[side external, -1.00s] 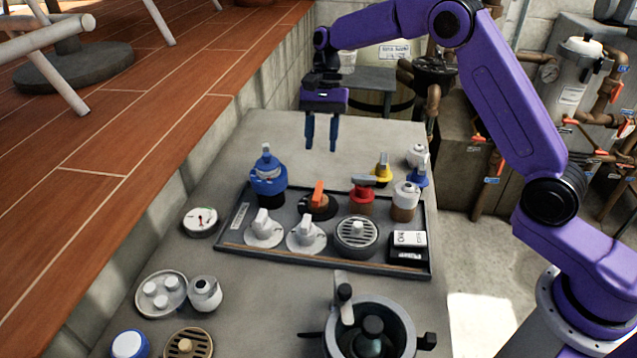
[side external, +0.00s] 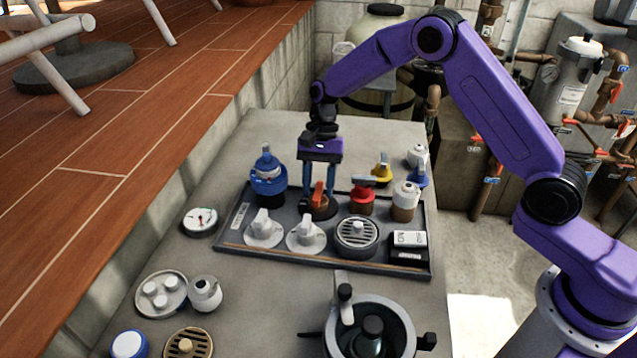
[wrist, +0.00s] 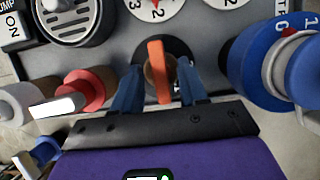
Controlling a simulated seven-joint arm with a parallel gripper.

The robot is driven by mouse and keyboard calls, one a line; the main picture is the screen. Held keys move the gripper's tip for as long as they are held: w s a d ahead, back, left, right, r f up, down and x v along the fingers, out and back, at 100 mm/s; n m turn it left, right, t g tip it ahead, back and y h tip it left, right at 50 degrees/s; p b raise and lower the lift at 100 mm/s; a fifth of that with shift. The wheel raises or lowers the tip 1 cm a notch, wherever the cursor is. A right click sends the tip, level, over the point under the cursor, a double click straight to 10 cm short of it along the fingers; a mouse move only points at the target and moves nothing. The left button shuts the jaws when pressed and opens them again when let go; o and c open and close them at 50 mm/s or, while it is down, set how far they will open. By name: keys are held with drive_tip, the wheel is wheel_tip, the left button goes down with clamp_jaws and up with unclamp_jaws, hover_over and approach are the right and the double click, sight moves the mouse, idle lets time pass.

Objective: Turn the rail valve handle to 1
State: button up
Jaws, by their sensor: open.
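The orange handle (side external: 317,197) stands upright on a dark round base with a brown hub, in the back row of the grey tray (side external: 332,262). No readable label names it as the rail valve. My gripper (side external: 320,187) is above it, pointing down, with its blue fingers open. In the wrist view, the orange handle (wrist: 158,72) lies between the two fingers of my gripper (wrist: 160,88), with a gap on each side. Two white dials, left (side external: 263,232) and right (side external: 306,236), stand in front; the wrist view shows numbers on them.
Close neighbours are a blue valve (side external: 268,180) on the left and a red valve (side external: 362,196) on the right.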

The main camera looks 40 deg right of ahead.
clamp_jaws()
drive_tip(key=shift+w+a+n+g+h, duration=0.1)
drive_tip(key=shift+n+g+h, duration=0.3)
drive_tip(key=shift+n, duration=1.05)
drive_tip(key=shift+a+n+g+h, duration=0.1)
drive_tip(key=shift+n+h, duration=0.5)
drive_tip(key=shift+n, duration=0.85)
drive_tip(key=shift+r, duration=0.1)
unclamp_jaws()
